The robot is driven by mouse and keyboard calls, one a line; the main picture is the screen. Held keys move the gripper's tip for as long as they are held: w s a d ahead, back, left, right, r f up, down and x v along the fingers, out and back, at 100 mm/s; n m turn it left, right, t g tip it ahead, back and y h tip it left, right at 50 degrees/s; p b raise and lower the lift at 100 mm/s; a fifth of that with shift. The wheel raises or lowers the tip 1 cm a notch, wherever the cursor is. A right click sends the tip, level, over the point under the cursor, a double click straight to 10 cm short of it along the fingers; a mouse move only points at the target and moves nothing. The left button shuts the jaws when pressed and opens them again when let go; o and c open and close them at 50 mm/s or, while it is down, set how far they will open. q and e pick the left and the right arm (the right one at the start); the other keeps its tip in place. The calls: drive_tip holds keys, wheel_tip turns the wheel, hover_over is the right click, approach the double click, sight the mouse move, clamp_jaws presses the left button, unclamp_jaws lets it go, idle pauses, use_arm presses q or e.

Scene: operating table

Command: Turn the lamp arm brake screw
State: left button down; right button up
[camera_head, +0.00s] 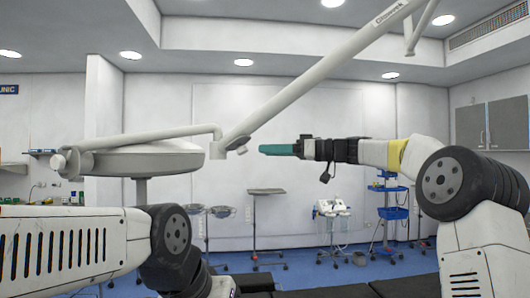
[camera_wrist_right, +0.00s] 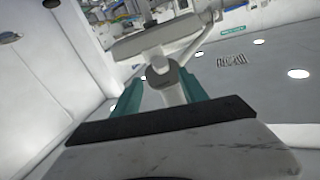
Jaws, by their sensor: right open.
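The white surgical lamp arm (camera_head: 310,84) slopes down from the upper right to a joint at its lower end. A small dark knob, which looks like the brake screw (camera_head: 241,144), sits on that joint. My right gripper (camera_head: 263,149), with teal fingers, points left at the joint with a small gap in the head view. In the right wrist view its fingers (camera_wrist_right: 159,78) are open, with a grey round part of the lamp joint (camera_wrist_right: 161,75) showing between and beyond them. Contact cannot be told. My left gripper is out of view.
The round lamp head (camera_head: 150,158) hangs left of the joint on a horizontal arm (camera_head: 150,137). A blue trolley (camera_head: 390,213), a small stand (camera_head: 266,191) and a white device (camera_head: 332,210) stand at the back wall. The air below the joint is free.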

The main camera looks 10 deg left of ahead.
sight(242, 150)
drive_tip(key=a, duration=0.7)
drive_tip(key=shift+w+a, duration=0.15)
drive_tip(key=shift+w, duration=0.15)
drive_tip(key=shift+c, duration=0.2)
clamp_jaws()
